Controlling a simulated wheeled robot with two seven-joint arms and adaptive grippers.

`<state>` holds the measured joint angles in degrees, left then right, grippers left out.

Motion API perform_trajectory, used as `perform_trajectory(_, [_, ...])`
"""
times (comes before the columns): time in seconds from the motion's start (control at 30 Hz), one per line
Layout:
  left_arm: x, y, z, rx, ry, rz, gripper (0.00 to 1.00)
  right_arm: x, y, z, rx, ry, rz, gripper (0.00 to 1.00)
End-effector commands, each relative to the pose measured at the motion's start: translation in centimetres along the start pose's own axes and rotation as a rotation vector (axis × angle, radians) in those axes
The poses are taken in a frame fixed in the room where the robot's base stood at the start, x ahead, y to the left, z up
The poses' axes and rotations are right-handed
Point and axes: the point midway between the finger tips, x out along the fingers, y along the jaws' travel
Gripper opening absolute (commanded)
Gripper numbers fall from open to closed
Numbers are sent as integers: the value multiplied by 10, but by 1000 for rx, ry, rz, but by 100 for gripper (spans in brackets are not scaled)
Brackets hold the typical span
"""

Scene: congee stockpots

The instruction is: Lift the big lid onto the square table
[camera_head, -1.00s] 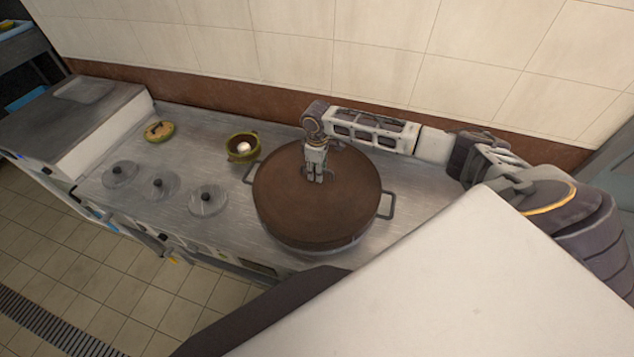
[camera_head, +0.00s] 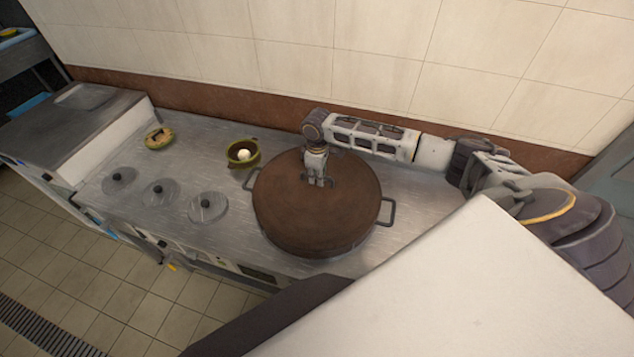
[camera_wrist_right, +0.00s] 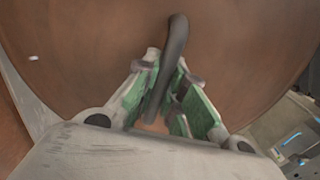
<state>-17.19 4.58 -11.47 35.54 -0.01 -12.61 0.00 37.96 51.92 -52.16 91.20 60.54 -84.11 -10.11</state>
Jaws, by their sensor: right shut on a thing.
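The big lid (camera_head: 310,218) is a round brown disc. It covers the big pot, whose side handle (camera_head: 388,211) shows at the right. My right gripper (camera_head: 317,182) comes down on the lid from above, near its middle. In the right wrist view, its green-padded fingers (camera_wrist_right: 168,115) are closed around the lid's dark bar handle (camera_wrist_right: 175,60). The brown lid (camera_wrist_right: 240,60) fills most of that view. I cannot tell whether the lid touches the pot rim. My left gripper is out of view. I see no square table.
A small green pot (camera_head: 242,153) with something white in it stands left of the big pot. A small lid (camera_head: 159,138) lies farther left. Several round grey lids (camera_head: 208,207) line the counter's front. A tiled wall (camera_head: 350,50) rises behind.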

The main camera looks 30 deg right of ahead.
Motion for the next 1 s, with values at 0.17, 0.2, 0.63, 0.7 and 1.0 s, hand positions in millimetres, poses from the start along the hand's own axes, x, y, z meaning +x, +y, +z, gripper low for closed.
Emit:
perform_trajectory(0.17, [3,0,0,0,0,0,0,-2,1,-1,0,2,2,0])
perform_trajectory(0.2, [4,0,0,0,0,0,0,-2,1,-1,0,2,2,0])
perform_trajectory(0.63, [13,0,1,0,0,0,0,-42,2,-1,1,4,4,0])
perform_trajectory(0.7, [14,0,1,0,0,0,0,-53,1,-1,1,4,2,0])
perform_trajectory(1.0, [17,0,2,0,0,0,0,-93,1,-1,0,4,1,0])
